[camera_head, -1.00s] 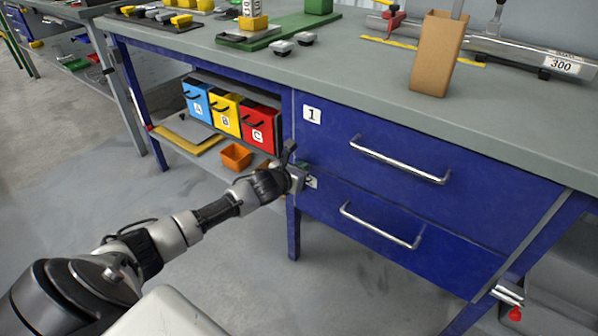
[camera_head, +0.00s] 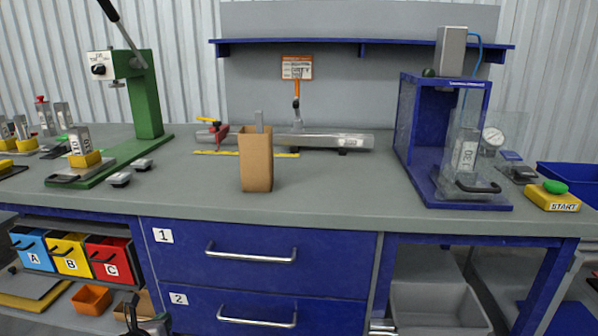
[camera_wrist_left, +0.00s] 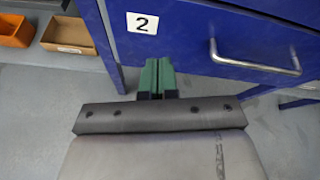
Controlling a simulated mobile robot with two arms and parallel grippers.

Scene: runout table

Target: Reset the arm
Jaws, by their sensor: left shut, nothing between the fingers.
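My left gripper (camera_head: 138,320) shows only in part at the bottom edge of the head view, low in front of the bench and left of drawer 2 (camera_head: 253,314). In the left wrist view its green fingers (camera_wrist_left: 157,76) are together with nothing between them. They are in front of the blue drawer front marked 2 (camera_wrist_left: 230,35), left of its silver handle (camera_wrist_left: 254,62). Both drawers look shut, with drawer 1 (camera_head: 200,266) above. My right arm and gripper are not in view.
The grey bench top (camera_head: 330,195) holds a brown box (camera_head: 256,162), a green lever press (camera_head: 140,95), a blue machine frame (camera_head: 423,125) and a yellow START button box (camera_head: 553,200). Bins A (camera_head: 33,243), B and C are under the bench at left. The front middle is clear.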

